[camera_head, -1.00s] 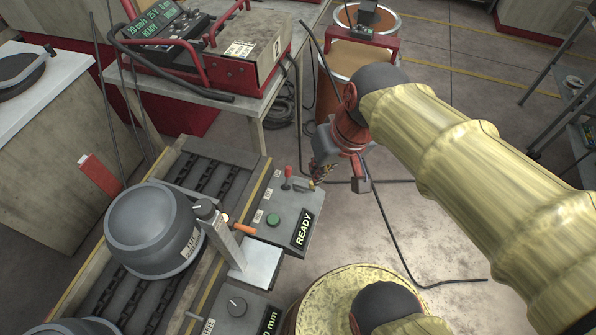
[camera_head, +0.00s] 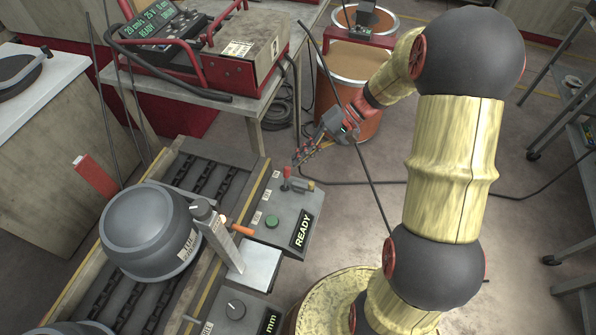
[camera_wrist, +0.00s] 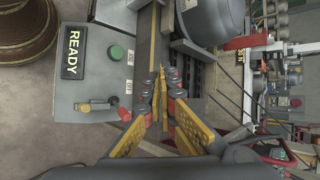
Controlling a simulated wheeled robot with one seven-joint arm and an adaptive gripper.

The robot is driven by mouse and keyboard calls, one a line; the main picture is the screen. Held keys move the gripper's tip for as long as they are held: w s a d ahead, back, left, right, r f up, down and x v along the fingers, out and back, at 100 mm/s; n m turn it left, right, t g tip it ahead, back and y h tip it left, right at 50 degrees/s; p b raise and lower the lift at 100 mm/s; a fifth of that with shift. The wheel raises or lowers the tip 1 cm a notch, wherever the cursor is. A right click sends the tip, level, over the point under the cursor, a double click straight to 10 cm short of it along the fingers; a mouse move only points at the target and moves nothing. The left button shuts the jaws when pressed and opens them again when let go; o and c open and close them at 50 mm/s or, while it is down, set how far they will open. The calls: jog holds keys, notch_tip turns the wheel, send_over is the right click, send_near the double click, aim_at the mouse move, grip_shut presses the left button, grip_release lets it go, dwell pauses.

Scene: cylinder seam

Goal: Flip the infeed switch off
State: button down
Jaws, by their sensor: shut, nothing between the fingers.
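A grey control box (camera_head: 284,215) carries a READY display (camera_head: 302,229), a green button (camera_head: 272,221), a red-tipped lever (camera_head: 287,173) and a brass-coloured knob (camera_head: 311,185). In the wrist view the red-tipped lever (camera_wrist: 123,112) and brass-coloured knob (camera_wrist: 85,107) stand left of my fingers. My gripper (camera_head: 298,160) is shut and empty, just above and right of the red-tipped lever in the head view.
A chain conveyor (camera_head: 196,172) carrying a grey cylinder (camera_head: 150,230) runs left of the box. An orange-tipped post (camera_head: 218,236) stands between them. A bench (camera_head: 262,115) with a red-framed power unit (camera_head: 240,62) is behind. Drums and cables stand beyond my gripper.

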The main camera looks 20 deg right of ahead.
aim_at(286, 179)
jog(key=w+d+f+m+t+y, duration=0.1)
jog(key=w+d+f+m+t, duration=0.1)
jog(key=f, duration=0.6)
jog(key=w+d+f+m+t+y+b, duration=0.1)
jog(key=w+d+f+m+t+y, duration=0.1)
jog(key=d+f+t, duration=0.3)
jog(key=w+d+f+m+t+y, duration=0.1)
jog(key=w+d+f+m+t, duration=0.1)
jog(key=d+f+m+t, duration=0.2)
jog(key=d+f, duration=0.3)
jog(key=f, duration=0.4)
jog(key=shift+w, duration=0.35)
jog(key=w+a+r+b, duration=0.1)
jog(key=w+a+b, duration=0.1)
jog(key=a, duration=0.9)
jog(key=shift+w+r, duration=0.4)
jog(key=shift+w, duration=0.45)
